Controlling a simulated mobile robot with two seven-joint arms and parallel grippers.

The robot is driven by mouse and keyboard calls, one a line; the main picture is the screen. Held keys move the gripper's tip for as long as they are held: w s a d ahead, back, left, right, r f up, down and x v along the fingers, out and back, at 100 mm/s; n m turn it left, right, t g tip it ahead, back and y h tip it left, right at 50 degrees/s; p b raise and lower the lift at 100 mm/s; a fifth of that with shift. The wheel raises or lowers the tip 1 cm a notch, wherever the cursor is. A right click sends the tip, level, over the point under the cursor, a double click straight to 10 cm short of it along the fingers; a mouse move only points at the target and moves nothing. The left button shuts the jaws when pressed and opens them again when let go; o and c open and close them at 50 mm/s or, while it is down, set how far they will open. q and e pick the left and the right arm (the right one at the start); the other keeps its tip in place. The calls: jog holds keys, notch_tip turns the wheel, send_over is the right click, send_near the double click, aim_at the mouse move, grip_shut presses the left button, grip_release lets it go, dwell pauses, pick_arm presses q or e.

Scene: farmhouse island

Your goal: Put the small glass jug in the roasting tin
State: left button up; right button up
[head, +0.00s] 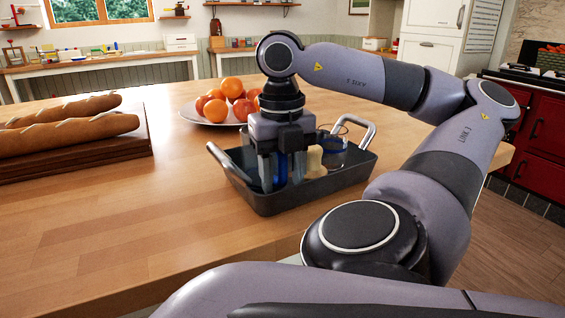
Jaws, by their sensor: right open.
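The dark grey roasting tin (340,181) with metal handles stands on the wooden island top. My right gripper (282,186) points down into the left part of the tin, its jaws open. Something blue shows between and behind its fingers; I cannot tell what it is. A clear glass vessel (334,146) with blue low on it shows in the tin, just right of the gripper and apart from it. It looks like the small glass jug, though its lower part is partly hidden. A pale yellow item (314,162) is in the tin between them. My left gripper is not in view.
A plate (196,117) of oranges and apples stands behind the tin. Baguettes (75,130) lie on a wooden board (85,160) at the left. The island top (130,240) is clear in front and to the left of the tin. A red range (545,135) stands far right.

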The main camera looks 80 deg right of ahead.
jog(key=shift+r, duration=0.25)
notch_tip(320, 180, up, 11)
jog(key=p, duration=0.3)
jog(key=shift+f, duration=0.2)
jog(key=shift+r, duration=0.5)
jog(key=shift+a, duration=0.1)
